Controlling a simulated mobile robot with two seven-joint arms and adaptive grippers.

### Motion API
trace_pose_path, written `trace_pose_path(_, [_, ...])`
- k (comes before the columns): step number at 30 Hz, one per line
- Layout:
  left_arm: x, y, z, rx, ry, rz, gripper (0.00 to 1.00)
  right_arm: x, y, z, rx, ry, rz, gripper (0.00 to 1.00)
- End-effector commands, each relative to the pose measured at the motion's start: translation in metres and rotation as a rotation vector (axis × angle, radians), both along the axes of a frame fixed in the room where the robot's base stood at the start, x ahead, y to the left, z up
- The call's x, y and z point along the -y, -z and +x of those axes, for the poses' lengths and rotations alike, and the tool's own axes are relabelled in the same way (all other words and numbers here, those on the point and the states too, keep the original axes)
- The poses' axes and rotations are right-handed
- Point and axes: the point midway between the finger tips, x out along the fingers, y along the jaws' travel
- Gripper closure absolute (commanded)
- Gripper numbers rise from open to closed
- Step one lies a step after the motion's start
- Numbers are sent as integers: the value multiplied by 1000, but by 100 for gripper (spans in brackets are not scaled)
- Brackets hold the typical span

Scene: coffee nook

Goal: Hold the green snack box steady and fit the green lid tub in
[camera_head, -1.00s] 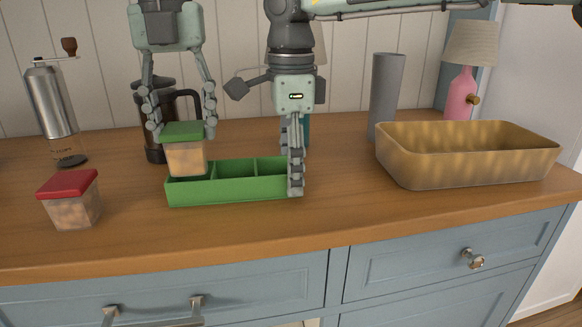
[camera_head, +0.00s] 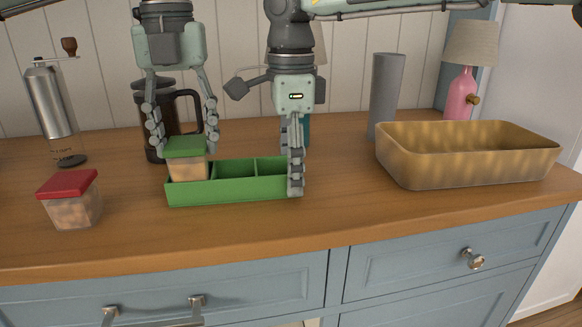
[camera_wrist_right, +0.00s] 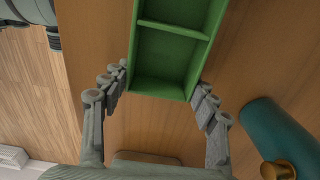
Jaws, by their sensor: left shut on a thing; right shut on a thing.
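The green snack box (camera_head: 235,188) is an open tray with compartments on the wooden counter. The green lid tub (camera_head: 187,168), clear with tan contents, sits upright at its left end, its lower part inside the left compartment. My left gripper (camera_head: 186,148) is shut on the tub from above. My right gripper (camera_head: 295,188) is shut on the box's right end. In the right wrist view the right gripper's fingers (camera_wrist_right: 158,92) lie on both long sides of the box (camera_wrist_right: 165,70), whose two visible compartments are empty. The tub's base is hidden by the box's front wall.
A red lid tub (camera_head: 70,200) stands at the left front. Behind are a grinder (camera_head: 52,115) and a coffee press (camera_head: 185,108). A teal object (camera_wrist_right: 280,140) stands near my right gripper. A grey vase (camera_head: 385,95) and a basket (camera_head: 465,165) are at right. The counter front is clear.

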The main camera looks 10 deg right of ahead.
Motion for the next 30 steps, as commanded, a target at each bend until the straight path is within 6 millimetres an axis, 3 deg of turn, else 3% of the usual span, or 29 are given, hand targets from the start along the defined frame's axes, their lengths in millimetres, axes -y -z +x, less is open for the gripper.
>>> trace_pose_path(30, [0,13,0,1,-1,1,79,0,0,0,0,0,0,72])
